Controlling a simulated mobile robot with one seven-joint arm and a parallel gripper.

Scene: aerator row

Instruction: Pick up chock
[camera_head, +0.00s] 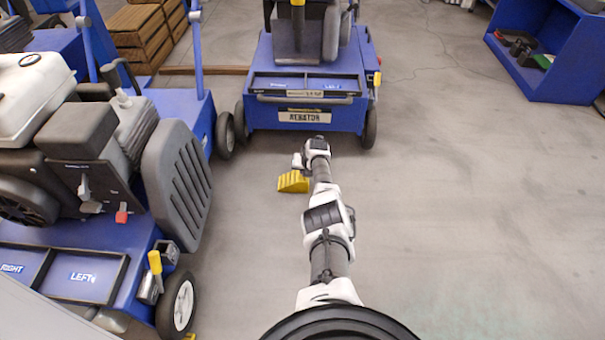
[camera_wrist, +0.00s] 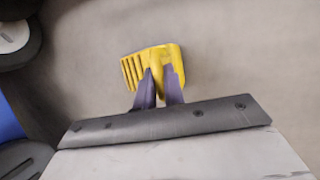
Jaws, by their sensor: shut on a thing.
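The yellow chock (camera_head: 292,182) is a ribbed wedge, seen in the head view left of the end of my arm, in front of the blue aerator. In the wrist view the chock (camera_wrist: 155,62) lies across the fingertips, with its ribbed slope to the left. My gripper (camera_wrist: 160,78) is shut on the chock, and its two dark fingers cover part of its near side. In the head view the fingers are hidden behind the wrist. I cannot tell whether the chock touches the floor.
A blue aerator (camera_head: 305,115) stands just beyond the chock, its wheels on the floor. Another blue machine (camera_head: 100,200) fills the left side. A blue shelf (camera_head: 550,60) with items stands at the back right. Wooden crates (camera_head: 145,35) are at the back left. The floor to the right is clear.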

